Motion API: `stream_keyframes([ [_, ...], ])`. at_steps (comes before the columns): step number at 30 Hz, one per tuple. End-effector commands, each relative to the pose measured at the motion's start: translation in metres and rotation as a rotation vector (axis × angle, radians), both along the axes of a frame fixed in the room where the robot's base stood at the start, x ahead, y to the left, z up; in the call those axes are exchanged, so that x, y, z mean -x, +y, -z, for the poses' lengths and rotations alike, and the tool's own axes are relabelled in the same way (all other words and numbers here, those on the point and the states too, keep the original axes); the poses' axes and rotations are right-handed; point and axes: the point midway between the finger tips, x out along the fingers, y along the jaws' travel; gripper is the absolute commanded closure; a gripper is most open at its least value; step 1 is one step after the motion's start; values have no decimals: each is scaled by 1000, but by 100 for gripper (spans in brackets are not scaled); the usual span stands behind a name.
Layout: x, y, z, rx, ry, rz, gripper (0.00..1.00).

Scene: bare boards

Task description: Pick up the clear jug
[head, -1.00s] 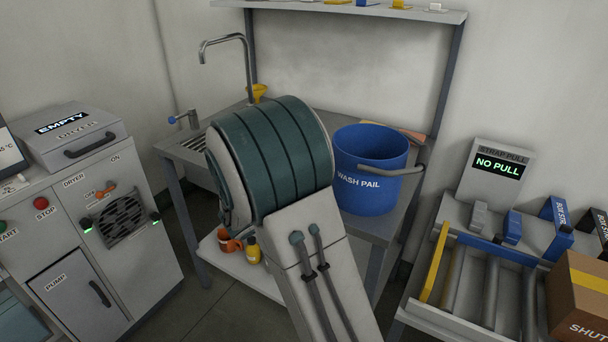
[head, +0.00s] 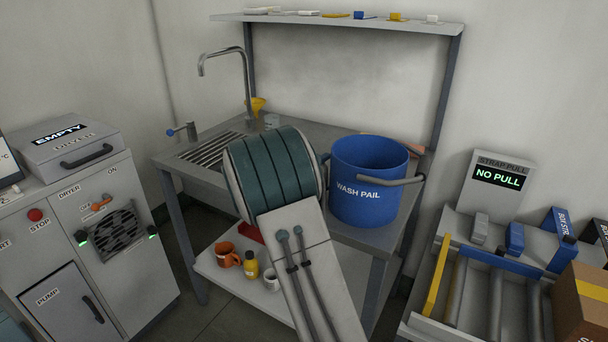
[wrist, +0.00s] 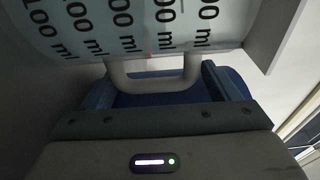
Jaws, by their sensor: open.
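The clear jug (wrist: 130,28) fills the top of the wrist view, pale and see-through, with several "ml" marks on its wall. Its grey loop handle (wrist: 152,82) faces my gripper (wrist: 158,84). My gripper is open, with one finger on each side of the handle in that view; I cannot tell whether they touch it. In the head view my arm hides the gripper. A small greyish vessel (head: 272,121) shows behind the arm there; I cannot tell whether it is the jug.
A blue wash pail (head: 368,190) stands on the steel bench right of my arm. A tap (head: 246,75) and yellow funnel (head: 257,105) are behind. Mugs and a yellow bottle (head: 251,266) sit on the lower shelf (head: 215,270). A dryer cabinet (head: 110,235) stands left.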

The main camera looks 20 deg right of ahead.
Motion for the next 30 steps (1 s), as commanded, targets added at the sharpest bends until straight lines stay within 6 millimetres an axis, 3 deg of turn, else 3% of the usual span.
stream_keyframes([
  [6,-15,-23,1,-1,0,2,18],
  [14,-17,-25,0,0,0,0,18],
  [20,-17,-25,0,-1,0,0,71],
  [21,-17,-25,-1,0,-4,1,75],
  [30,-17,-25,-8,1,-5,1,75],
])
